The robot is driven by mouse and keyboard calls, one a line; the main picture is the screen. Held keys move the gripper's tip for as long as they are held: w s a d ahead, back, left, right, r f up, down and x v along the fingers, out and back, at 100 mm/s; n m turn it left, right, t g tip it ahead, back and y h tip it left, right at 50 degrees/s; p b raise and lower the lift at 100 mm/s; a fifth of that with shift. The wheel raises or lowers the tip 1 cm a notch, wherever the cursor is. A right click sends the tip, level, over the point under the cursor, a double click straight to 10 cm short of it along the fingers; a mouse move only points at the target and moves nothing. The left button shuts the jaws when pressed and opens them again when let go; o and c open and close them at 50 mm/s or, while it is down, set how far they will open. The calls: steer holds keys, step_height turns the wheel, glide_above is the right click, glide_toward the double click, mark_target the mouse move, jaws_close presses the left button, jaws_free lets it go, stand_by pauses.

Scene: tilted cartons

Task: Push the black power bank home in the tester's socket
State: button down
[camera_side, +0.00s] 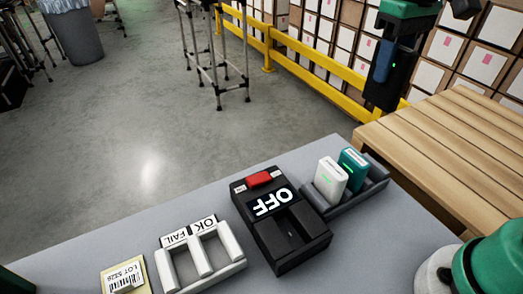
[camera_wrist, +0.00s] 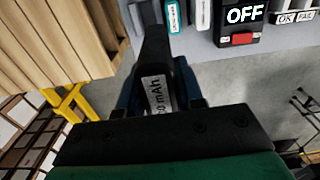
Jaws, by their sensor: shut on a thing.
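The black power bank (camera_side: 384,93) is held in my gripper (camera_side: 384,62), upright and high above the right side of the bench in the side view. In the wrist view the power bank (camera_wrist: 155,48) sits between the blue finger pads of my gripper (camera_wrist: 158,92), and a white label ending in "mAh" shows. The tester (camera_side: 262,228) is a black box with a lit "OFF" display and a red button. Its recessed socket area (camera_side: 290,230) faces up and looks empty. The tester also shows at the top of the wrist view (camera_wrist: 247,30). The power bank is well apart from it.
A dark rack (camera_side: 375,173) beside the tester holds a white power bank (camera_side: 330,180) and a teal one (camera_side: 353,168). A white OK/FAIL tray (camera_side: 202,262) looks empty. A lot label (camera_side: 125,278) lies at left. A wooden slatted surface (camera_side: 450,140) stands at right.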

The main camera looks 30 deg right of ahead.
steer(key=s+a+f, duration=0.2)
steer(key=a+f, duration=0.4)
steer(key=a, duration=0.3)
steer(key=s+a+f, duration=0.2)
steer(key=a+f, duration=0.3)
steer(key=a, duration=0.4)
steer(key=shift+s+d+f, duration=0.1)
steer(key=shift+d+f, duration=0.05)
steer(key=shift+f, duration=1.3)
steer(key=shift+d+f, duration=0.1)
steer(key=shift+f, duration=1.35)
steer(key=shift+f, duration=0.45)
steer(key=shift+c, duration=2.4)
jaws_free()
steer(key=shift+c, duration=0.3)
